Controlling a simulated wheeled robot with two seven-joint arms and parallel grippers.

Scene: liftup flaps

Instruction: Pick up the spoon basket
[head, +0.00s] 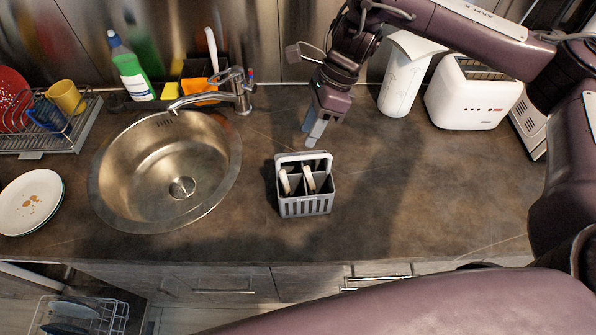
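The spoon basket (305,206) is a small grey caddy with slotted sides and compartments. It stands upright on the dark counter, right of the sink, in the head view. Pale utensils (309,180) stick up in its compartments. My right gripper (314,138) points down just behind and above the basket's back rim, and looks apart from it. Its grey fingertips overlap in this view, so their opening cannot be judged. Nothing shows held in it. My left gripper is not in view.
The sink (165,165) with its faucet (215,95) lies left of the basket. A white paper towel holder (405,75) and a white toaster (474,95) stand at the back right. The counter right of the basket is clear. Drawer handles line the front below.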

